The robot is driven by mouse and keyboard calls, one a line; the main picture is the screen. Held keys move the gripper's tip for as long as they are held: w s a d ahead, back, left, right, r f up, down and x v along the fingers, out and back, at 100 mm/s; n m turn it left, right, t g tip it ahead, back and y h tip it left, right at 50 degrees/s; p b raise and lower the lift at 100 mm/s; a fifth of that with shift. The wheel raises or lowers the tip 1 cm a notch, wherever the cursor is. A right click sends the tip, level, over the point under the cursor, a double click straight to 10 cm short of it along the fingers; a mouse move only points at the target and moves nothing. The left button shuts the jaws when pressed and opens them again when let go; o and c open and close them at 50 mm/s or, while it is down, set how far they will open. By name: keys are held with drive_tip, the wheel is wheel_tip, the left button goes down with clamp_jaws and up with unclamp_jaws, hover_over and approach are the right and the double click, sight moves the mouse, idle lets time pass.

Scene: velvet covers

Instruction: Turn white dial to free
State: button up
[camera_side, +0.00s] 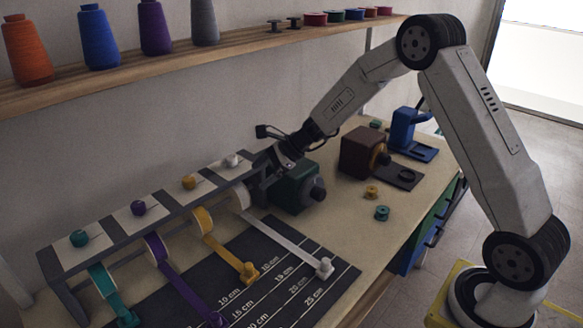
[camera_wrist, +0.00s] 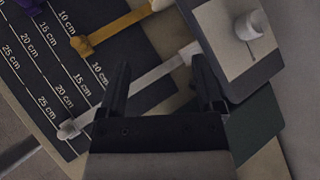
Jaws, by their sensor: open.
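The white dial (camera_side: 233,160) is a small knob on a pale plate at the right end of the grey dispenser rack (camera_side: 60,287). In the wrist view the white dial (camera_wrist: 250,25) is at the upper right, with a thin dark line on its plate. My gripper (camera_side: 262,172) is close to the right end of the rack, beside the dial. In the wrist view my gripper (camera_wrist: 160,68) has its two fingers apart with no dial between them; the white ribbon (camera_wrist: 160,73) passes behind them. The white ribbon (camera_side: 280,235) runs out to a white end piece (camera_side: 325,268).
Teal (camera_side: 79,238), purple (camera_side: 138,208) and yellow (camera_side: 189,182) dials line the rack, with matching ribbons over a dark measuring mat (camera_side: 262,285). A green machine (camera_side: 293,190) stands close under my gripper. Brown (camera_side: 358,153) and blue (camera_side: 402,128) machines stand farther right. A spool shelf (camera_side: 160,62) is above.

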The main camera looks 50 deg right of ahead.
sight(235, 157)
drive_tip(key=w+d+r+m+t+y, duration=0.1)
drive_tip(key=w+d+m+t, duration=0.3)
drive_tip(key=w, duration=0.4)
drive_tip(key=d+m, duration=0.1)
drive_tip(key=m, duration=0.1)
drive_tip(key=shift+w+m, duration=0.15)
drive_tip(key=shift+m, duration=0.15)
drive_tip(key=shift+x, duration=3.95)
clamp_jaws()
